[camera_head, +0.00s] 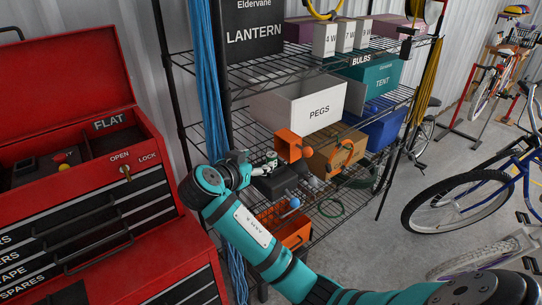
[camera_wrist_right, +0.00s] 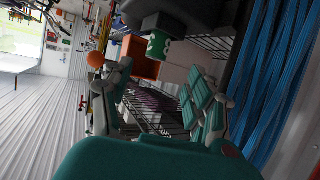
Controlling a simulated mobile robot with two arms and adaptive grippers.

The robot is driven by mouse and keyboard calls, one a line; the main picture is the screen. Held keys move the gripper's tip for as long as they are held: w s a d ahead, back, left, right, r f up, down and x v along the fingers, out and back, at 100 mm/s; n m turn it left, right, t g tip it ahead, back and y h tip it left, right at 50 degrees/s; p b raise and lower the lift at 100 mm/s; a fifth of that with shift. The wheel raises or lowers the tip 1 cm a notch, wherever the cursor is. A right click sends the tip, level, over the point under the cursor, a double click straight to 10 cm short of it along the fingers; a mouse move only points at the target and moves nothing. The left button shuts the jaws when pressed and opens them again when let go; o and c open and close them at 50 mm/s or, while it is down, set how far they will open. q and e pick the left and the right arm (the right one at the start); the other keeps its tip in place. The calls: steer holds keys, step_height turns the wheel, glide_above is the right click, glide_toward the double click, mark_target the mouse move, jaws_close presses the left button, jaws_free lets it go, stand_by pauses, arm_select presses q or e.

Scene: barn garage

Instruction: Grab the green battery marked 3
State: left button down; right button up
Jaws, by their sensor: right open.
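A small green battery (camera_head: 271,158) sits on the middle level of the wire shelf, at a dark block (camera_head: 276,182). In the right wrist view the battery (camera_wrist_right: 157,46) is a green cylinder with a white marking; I cannot read the digit surely. Its dark end meets a black body. My right gripper (camera_head: 258,168) reaches the shelf from the front left. In the wrist view it (camera_wrist_right: 157,95) is open and empty, its fingers on either side, with the battery beyond the tips toward the top. My left gripper is not in view.
An orange bin (camera_head: 292,146) and a cardboard box (camera_head: 335,150) stand right of the battery. A white PEGS box (camera_head: 300,105) is behind. Blue ropes (camera_head: 213,90) hang at the shelf's left post. A red tool chest (camera_head: 85,190) stands left.

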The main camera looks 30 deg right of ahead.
mark_target(269, 157)
steer(key=x, duration=0.2)
steer(key=shift+w+d+f+p, duration=0.1)
steer(key=shift+w+d+p, duration=0.05)
steer(key=shift+d+p, duration=0.25)
steer(key=shift+w+d+p, duration=0.1)
steer(key=shift+d+p, duration=0.05)
steer(key=shift+p, duration=0.15)
steer(key=p+x, duration=0.1)
steer(key=x, duration=0.1)
steer(key=p+x, duration=0.2)
steer(key=shift+d+f, duration=0.1)
steer(key=shift+d, duration=0.25)
steer(key=shift+d+f, duration=0.15)
steer(key=shift+d, duration=0.05)
steer(key=shift+a, duration=0.15)
steer(key=shift+a, duration=0.1)
steer(key=c, duration=0.4)
jaws_close()
